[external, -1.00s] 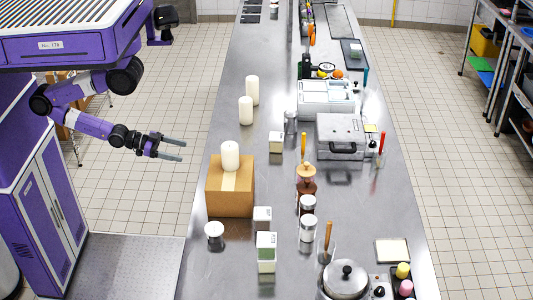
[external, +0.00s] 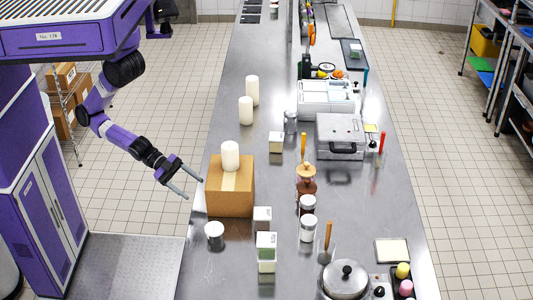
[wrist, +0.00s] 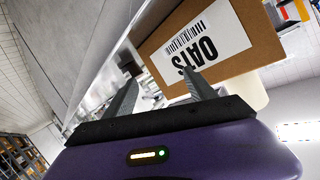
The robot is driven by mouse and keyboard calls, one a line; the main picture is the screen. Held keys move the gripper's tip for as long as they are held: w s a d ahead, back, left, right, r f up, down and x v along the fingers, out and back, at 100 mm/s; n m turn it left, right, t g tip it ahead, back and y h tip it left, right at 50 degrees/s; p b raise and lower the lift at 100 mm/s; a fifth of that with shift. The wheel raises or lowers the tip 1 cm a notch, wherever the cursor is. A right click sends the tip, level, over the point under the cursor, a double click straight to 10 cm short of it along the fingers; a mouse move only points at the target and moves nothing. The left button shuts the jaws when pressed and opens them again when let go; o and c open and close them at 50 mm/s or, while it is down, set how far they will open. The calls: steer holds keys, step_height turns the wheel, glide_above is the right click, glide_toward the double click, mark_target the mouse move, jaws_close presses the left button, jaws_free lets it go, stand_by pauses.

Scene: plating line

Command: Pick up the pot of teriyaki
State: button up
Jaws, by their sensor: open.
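A small pot with brown contents and an upright handle (external: 306,171) stands mid-counter, with a darker brown pot (external: 307,188) close in front of it. No label is readable, so I cannot tell which pot holds teriyaki. My gripper (external: 194,189) is open and empty, just off the counter's left edge, beside the cardboard box and well left of the brown pots. In the wrist view my gripper (wrist: 158,77) shows both fingers apart with nothing between them. The brown pots cannot be made out there.
The cardboard box (external: 230,198), labelled OATS in the wrist view (wrist: 210,42), carries a white cylinder (external: 230,156) and stands between my gripper and the pots. White-lidded jars (external: 308,229), a lidded pot (external: 346,281) and a grey case (external: 340,135) crowd the counter (external: 270,100).

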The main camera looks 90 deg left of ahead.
mark_target(210, 225)
steer(key=shift+m+g+h, duration=0.3)
steer(key=shift+g+h, duration=0.4)
steer(key=d, duration=0.3)
steer(key=d+r, duration=0.1)
steer(key=d, duration=0.2)
steer(key=w+d+b, duration=0.1)
steer(key=d, duration=0.3)
steer(key=shift+d+r, duration=0.1)
steer(key=shift+r, duration=0.05)
steer(key=n, duration=0.2)
steer(key=n+b, duration=0.1)
steer(key=shift+w+d+f+y, duration=0.25)
steer(key=shift+w+f+y, duration=0.05)
steer(key=shift+w, duration=0.05)
steer(key=p+x, duration=0.1)
steer(key=x, duration=1.1)
steer(key=shift+p, duration=0.3)
steer(key=shift+s, duration=0.1)
steer(key=c, duration=1)
steer(key=shift+c, duration=0.2)
